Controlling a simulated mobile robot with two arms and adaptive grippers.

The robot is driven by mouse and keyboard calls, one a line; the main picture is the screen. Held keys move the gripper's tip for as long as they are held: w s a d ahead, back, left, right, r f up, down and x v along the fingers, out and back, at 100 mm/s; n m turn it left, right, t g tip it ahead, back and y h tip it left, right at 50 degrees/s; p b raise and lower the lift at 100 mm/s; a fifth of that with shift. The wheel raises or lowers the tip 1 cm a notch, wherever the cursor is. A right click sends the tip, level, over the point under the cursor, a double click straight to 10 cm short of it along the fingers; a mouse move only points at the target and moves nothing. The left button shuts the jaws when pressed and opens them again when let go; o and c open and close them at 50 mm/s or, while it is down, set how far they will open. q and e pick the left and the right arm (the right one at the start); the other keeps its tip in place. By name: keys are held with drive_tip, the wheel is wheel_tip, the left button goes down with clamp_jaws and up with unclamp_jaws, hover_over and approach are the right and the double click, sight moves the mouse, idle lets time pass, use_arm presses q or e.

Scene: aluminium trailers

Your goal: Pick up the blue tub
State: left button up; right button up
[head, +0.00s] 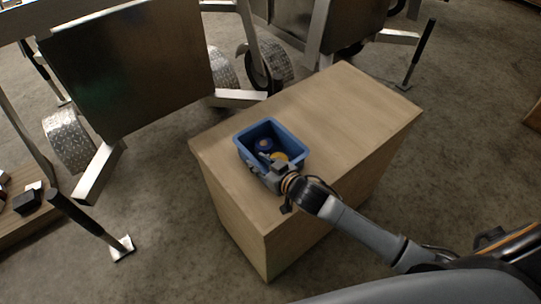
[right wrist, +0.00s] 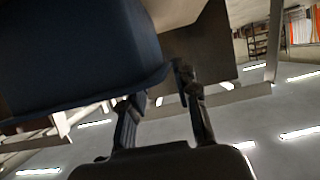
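The blue tub (head: 244,147) is an open rectangular bin near the left end of the wooden box top, seemingly resting on it. In the right wrist view the tub (right wrist: 75,60) fills the upper left as a dark shape. There my right gripper (right wrist: 160,95) has its fingers apart, with the tub's rim corner close to the fingertips. A firm hold does not show. My left gripper is out of view.
The wooden box (head: 345,110) has a bare top right of the tub. Metal trailers with wheels (head: 130,65) stand behind it. A metal stand leg (head: 90,222) is at left. A low wooden platform (head: 22,215) with dark blocks lies at far left. Floor is clear in front.

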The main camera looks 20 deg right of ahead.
sight(252, 156)
drive_tip(key=x, duration=0.4)
drive_tip(key=shift+w+r, duration=0.1)
drive_tip(key=shift+w, duration=0.2)
drive_tip(key=shift+d, duration=0.1)
clamp_jaws()
drive_tip(key=shift+r, duration=0.1)
